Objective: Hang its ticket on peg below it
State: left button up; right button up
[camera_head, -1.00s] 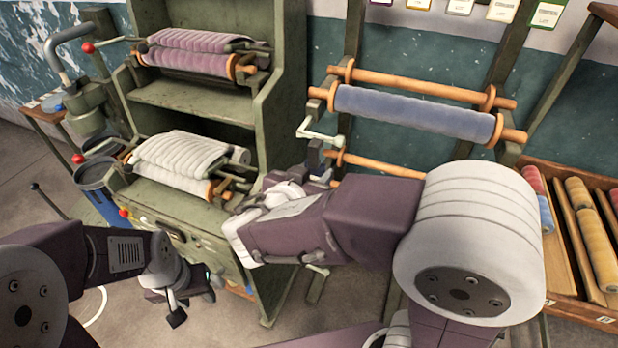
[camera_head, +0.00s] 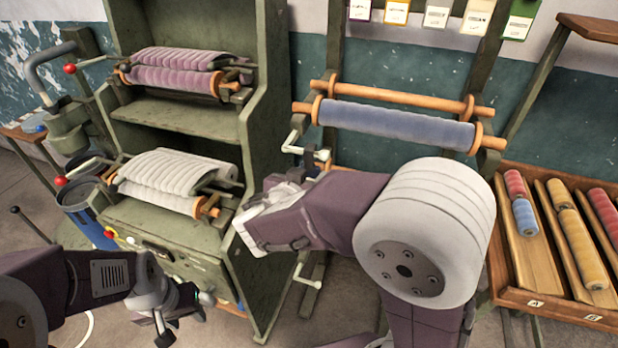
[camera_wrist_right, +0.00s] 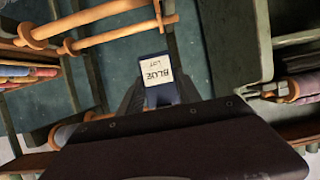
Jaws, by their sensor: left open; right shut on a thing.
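My right gripper (camera_wrist_right: 160,96) is shut on a dark blue ticket (camera_wrist_right: 158,74) with a white label, whose printing looks like "BLUZ LOT" and appears upside down in the right wrist view. In the head view my right forearm and wrist hide the ticket and most of that gripper. A blue roll (camera_head: 395,125) lies across the wooden rack at centre right, with a bare orange bar (camera_head: 400,97) behind it. I cannot make out a ticket peg below the roll; my right arm covers part of that area. My left gripper (camera_head: 185,315) is open and empty, low at the left.
A green cabinet (camera_head: 185,120) holds a mauve roll (camera_head: 175,80) above and a white roll (camera_head: 170,180) below. Several ticket cards (camera_head: 437,14) hang along the top. A tray (camera_head: 545,312) of coloured spools stands at the right. Floor shows between cabinet and tray.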

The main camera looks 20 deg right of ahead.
jog(key=o, duration=1.4)
jog(key=shift+o, duration=0.2)
jog(key=b+v, duration=0.1)
jog(key=v, duration=0.8)
jog(key=shift+b, duration=0.4)
